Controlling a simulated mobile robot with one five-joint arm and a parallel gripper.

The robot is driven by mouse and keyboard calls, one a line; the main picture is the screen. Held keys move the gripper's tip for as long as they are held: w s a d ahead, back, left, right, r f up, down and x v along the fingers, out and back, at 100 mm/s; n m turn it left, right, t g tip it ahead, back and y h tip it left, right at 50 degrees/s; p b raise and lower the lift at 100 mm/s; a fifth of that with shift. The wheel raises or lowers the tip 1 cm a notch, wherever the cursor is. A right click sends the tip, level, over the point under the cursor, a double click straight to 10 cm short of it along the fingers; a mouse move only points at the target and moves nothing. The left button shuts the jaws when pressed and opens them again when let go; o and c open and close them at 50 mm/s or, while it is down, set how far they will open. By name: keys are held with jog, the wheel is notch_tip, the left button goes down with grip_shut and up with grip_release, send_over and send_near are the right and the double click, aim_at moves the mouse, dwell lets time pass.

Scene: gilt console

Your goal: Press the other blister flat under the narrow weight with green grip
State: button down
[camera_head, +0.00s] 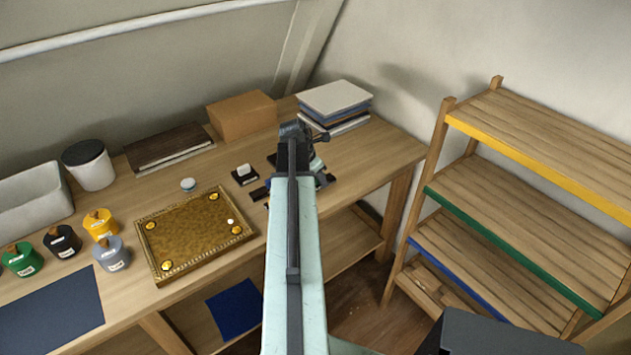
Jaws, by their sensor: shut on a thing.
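A gilt panel (180,262) with a raised ornate rim lies on the wooden bench, left of my arm. It has round yellow-gold spots near its corners and a small white spot (230,221) near its right side. Which of these is a blister I cannot tell. My gripper (318,166) is at the far end of my pale green arm, over the bench right of the panel, mostly hidden by the arm. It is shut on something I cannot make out. A small green patch shows there; I cannot tell whether it is the weight's grip.
Several small pots, including a green one (23,260) and a yellow one (100,224), stand left of the panel. A small dark block with a white top (244,174) and a round pale disc (188,185) lie behind it. Boxes and books line the back; shelves (530,190) stand right.

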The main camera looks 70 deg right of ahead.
jog(key=shift+w+d+f+b, duration=0.1)
jog(key=shift+d+f+b, duration=0.25)
jog(key=shift+d, duration=0.15)
jog(key=shift+w+d+f+b, duration=0.1)
jog(key=shift+d+f+b, duration=0.15)
jog(key=shift+d, duration=0.25)
notch_tip(320, 180, down, 2)
jog(key=shift+s+b, duration=0.15)
jog(key=shift+b, duration=0.85)
jog(key=shift+s+f+b, duration=0.1)
jog(key=shift+f+b, duration=0.15)
jog(key=shift+b, duration=0.05)
jog(key=shift+w+a+r, duration=0.2)
jog(key=shift+w+r, duration=0.05)
jog(key=shift+w, duration=0.15)
jog(key=shift+f, duration=0.2)
jog(key=c, duration=1)
grip_release()
jog(key=shift+o, duration=0.2)
jog(key=shift+r, duration=0.1)
